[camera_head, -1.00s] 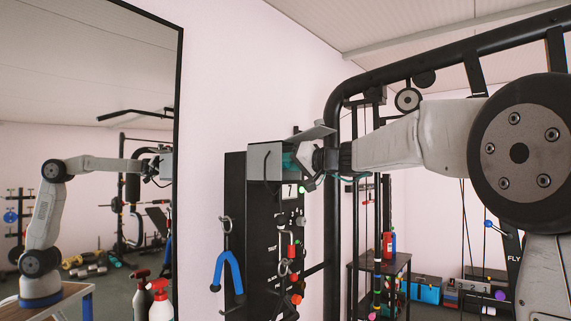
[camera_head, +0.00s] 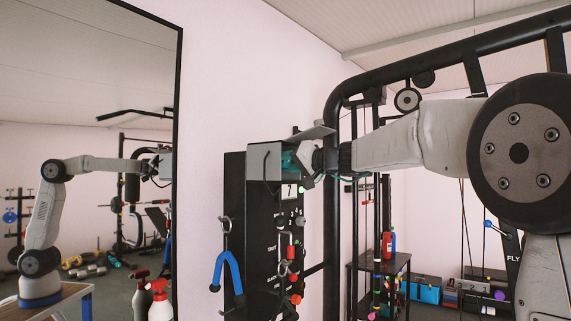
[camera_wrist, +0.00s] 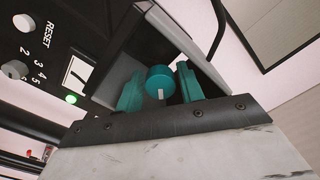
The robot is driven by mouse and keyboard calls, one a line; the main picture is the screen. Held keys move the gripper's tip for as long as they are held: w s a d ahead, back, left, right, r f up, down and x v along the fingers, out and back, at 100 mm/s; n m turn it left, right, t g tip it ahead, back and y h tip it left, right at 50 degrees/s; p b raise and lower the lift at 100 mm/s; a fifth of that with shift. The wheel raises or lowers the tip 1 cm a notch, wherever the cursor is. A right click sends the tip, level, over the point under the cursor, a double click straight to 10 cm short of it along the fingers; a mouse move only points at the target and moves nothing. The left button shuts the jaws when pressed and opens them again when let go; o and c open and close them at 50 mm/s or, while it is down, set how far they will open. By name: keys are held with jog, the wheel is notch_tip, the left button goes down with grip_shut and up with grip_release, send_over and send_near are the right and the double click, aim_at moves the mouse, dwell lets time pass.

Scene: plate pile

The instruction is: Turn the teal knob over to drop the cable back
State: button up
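A round teal knob (camera_wrist: 160,80) with a white mark pointing toward the bottom of the picture shows in the wrist view. It sits inside a grey housing. In the head view the grey housing (camera_head: 265,162) is at the top of a black panel, and the knob is hard to tell from the teal fingers. My gripper (camera_wrist: 160,88) has its teal fingers on either side of the knob. Only slim gaps, if any, show, so I cannot tell whether they press on it. My gripper also shows in the head view (camera_head: 292,160). A dark cable (camera_head: 266,168) hangs at the housing's left.
The black panel (camera_head: 262,235) carries a small display (camera_head: 289,191), a lit green lamp (camera_wrist: 71,99) and a white RESET button (camera_wrist: 24,23). A blue-handled tool (camera_head: 227,272) hangs from it. A mirror (camera_head: 110,60) stands left, and a black rack frame (camera_head: 332,220) stands right.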

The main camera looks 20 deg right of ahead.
jog(key=v, duration=0.7)
jog(key=shift+s+d, duration=0.25)
jog(key=shift+s, duration=0.05)
